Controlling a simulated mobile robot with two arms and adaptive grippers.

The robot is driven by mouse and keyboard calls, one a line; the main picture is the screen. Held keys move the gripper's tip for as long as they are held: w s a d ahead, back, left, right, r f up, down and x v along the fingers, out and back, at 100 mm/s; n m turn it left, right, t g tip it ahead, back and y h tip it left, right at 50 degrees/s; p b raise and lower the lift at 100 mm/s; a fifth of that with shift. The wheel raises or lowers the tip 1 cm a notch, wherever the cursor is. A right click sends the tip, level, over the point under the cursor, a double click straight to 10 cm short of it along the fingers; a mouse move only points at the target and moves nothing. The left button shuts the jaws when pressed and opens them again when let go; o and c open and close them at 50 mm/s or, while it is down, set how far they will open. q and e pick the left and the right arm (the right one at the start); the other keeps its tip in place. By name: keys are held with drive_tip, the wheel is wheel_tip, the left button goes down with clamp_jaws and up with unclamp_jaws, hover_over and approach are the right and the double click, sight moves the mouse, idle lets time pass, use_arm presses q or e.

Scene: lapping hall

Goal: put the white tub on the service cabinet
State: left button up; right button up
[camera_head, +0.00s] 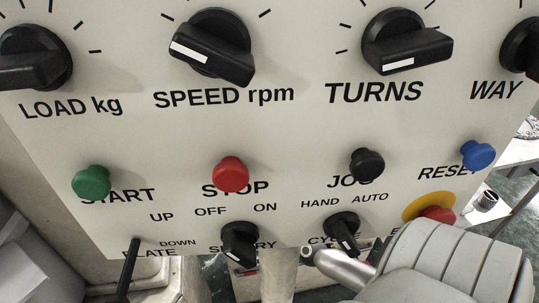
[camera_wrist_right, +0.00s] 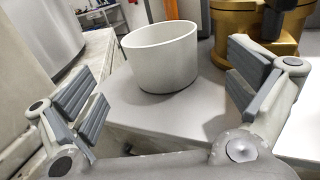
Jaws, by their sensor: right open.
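A white tub (camera_wrist_right: 163,62), open at the top and upright, stands on a grey surface (camera_wrist_right: 150,112) in the right wrist view. My right gripper (camera_wrist_right: 165,92) is open and empty, with its ridged grey fingers spread left and right. The tub is in front of the gripper, seen between the fingers and apart from them. In the head view a grey arm part of mine fills the lower right, and neither gripper's fingers can be made out. I cannot tell which surface is the service cabinet. My left gripper is not in view.
A control panel (camera_head: 300,135) with knobs and buttons fills most of the head view, close in front. In the right wrist view a brass-coloured body (camera_wrist_right: 235,32) stands right of the tub. A pale bench top (camera_wrist_right: 97,52) lies to the left.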

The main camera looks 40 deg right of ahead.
drive_tip(key=shift+s+a, duration=0.15)
drive_tip(key=shift+s, duration=0.85)
drive_tip(key=shift+s+a, duration=0.15)
drive_tip(key=shift+s, duration=0.8)
